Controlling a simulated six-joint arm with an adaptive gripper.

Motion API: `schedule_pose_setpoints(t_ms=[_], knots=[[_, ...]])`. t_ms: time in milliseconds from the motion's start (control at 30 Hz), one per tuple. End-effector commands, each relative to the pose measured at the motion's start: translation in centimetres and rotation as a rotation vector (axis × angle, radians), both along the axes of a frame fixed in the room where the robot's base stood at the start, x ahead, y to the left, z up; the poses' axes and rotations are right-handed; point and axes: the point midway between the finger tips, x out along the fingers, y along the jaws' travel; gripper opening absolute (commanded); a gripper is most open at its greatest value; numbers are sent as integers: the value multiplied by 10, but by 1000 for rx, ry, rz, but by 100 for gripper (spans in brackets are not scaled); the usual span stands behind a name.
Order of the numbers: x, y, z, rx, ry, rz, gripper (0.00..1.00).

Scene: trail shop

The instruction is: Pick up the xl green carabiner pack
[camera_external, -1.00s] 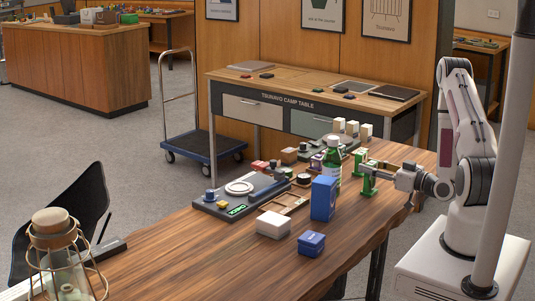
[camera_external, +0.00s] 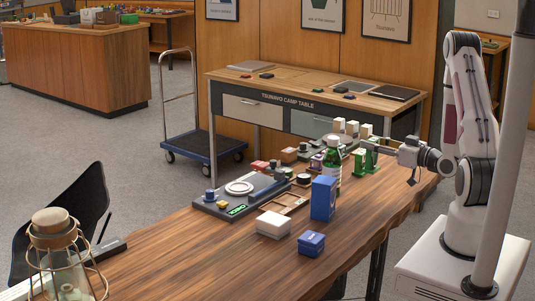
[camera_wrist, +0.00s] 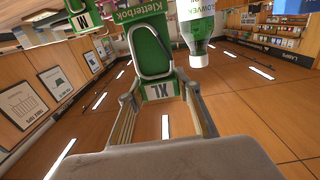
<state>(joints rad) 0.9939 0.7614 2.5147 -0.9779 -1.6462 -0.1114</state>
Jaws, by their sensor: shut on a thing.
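A green pack marked M (camera_wrist: 84,20) shows at the upper left of the wrist view.
A green bottle (camera_external: 332,160) stands left of the packs, and it also shows in the wrist view (camera_wrist: 194,32). A blue box (camera_external: 323,198), a white box (camera_external: 273,224) and a small blue box (camera_external: 311,243) stand nearer. The table's front (camera_external: 190,265) is largely clear.

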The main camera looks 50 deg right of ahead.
Motion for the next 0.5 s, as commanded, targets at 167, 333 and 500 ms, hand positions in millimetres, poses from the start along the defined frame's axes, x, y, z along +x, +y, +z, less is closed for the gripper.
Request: schedule_pose_setpoints(t_ms=[167,333,500], knots=[[0,0,22,-4,-2,0,0],[0,0,40,-3,-2,-1,0],[0,0,58,-5,-3,0,0]])
